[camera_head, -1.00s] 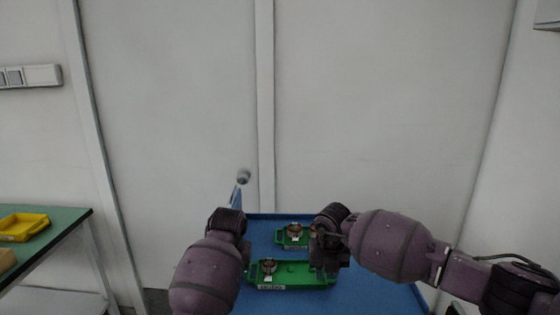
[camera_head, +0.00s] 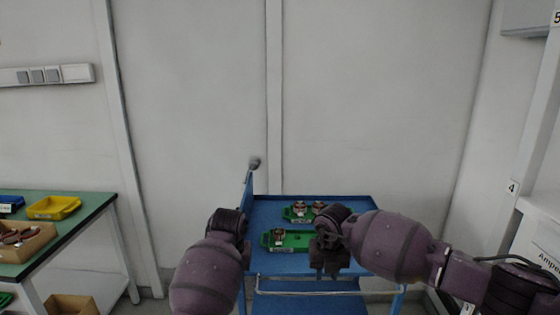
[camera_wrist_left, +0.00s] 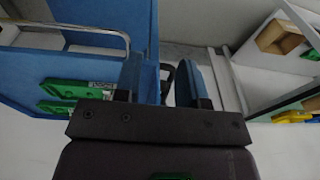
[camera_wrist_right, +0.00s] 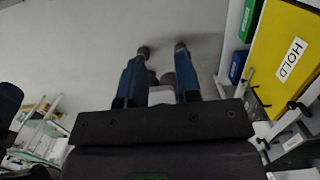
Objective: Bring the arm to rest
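My right gripper (camera_head: 330,268) points down in the head view, in front of the right end of the front green tray (camera_head: 290,247) on the blue trolley (camera_head: 345,206). In the right wrist view its two fingers (camera_wrist_right: 158,82) stand apart, with no part held between them. My left arm (camera_head: 208,275) comes in low in the head view, and its fingertips are hidden there. In the left wrist view the left fingers (camera_wrist_left: 160,82) are apart and empty, beside the blue trolley.
A second green tray (camera_head: 289,212) with round metal parts stands behind the front one. At left a green-topped table (camera_head: 95,203) bears a yellow bin (camera_head: 53,208) and a cardboard box (camera_head: 38,243). A white cabinet (camera_head: 540,235) stands at right. A yellow HOLD board (camera_wrist_right: 290,50) shows in the right wrist view.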

